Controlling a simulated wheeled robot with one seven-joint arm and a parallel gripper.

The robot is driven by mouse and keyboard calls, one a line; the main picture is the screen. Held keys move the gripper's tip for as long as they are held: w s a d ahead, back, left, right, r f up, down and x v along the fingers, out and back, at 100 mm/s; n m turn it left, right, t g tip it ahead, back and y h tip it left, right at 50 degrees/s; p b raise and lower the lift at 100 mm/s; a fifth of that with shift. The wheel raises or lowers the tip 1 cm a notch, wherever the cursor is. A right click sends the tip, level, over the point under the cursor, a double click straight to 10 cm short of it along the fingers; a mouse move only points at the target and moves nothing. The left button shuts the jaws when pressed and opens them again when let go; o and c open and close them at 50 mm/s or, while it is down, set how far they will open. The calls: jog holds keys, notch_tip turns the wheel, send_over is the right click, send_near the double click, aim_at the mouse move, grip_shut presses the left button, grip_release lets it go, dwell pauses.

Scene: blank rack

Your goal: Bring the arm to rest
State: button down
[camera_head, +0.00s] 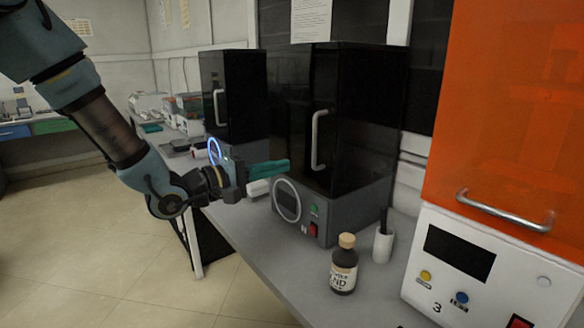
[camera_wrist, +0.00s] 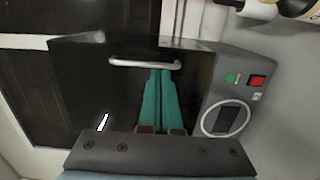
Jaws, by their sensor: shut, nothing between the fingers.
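My gripper (camera_head: 282,166) is at the end of my arm, in front of the nearer black cabinet machine (camera_head: 352,120). Its teal fingers are together with nothing between them. In the wrist view the shut fingers (camera_wrist: 161,98) point toward the dark door of the machine (camera_wrist: 85,75), below its metal handle (camera_wrist: 145,63). In the head view the fingertips are left of that door's handle (camera_head: 318,140). I cannot tell whether they touch the door. The door is shut.
A brown bottle (camera_head: 344,265) and a white cup (camera_head: 383,244) stand on the grey bench (camera_head: 262,262). An orange-fronted machine (camera_head: 510,100) is at the right. A second black machine (camera_head: 245,90) stands farther back. The floor at left (camera_head: 90,240) is clear.

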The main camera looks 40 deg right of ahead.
jog(key=shift+a, duration=0.65)
jog(key=w+a+f+t+y, duration=0.5)
jog(key=w+a, duration=0.3)
jog(key=a, duration=0.3)
jog(key=w+a+f+t+y, duration=0.5)
jog(key=w+a, duration=0.3)
jog(key=a, duration=0.3)
jog(key=s+a+g+y, duration=0.15)
jog(key=a+y, duration=0.35)
jog(key=a, duration=0.7)
jog(key=s+a+g+y, duration=0.2)
jog(key=s+a+g, duration=0.2)
jog(key=s+a, duration=0.5)
jog(key=shift+a+f+n+y, duration=0.2)
jog(key=shift+a+n+y, duration=0.1)
jog(key=shift+a, duration=0.15)
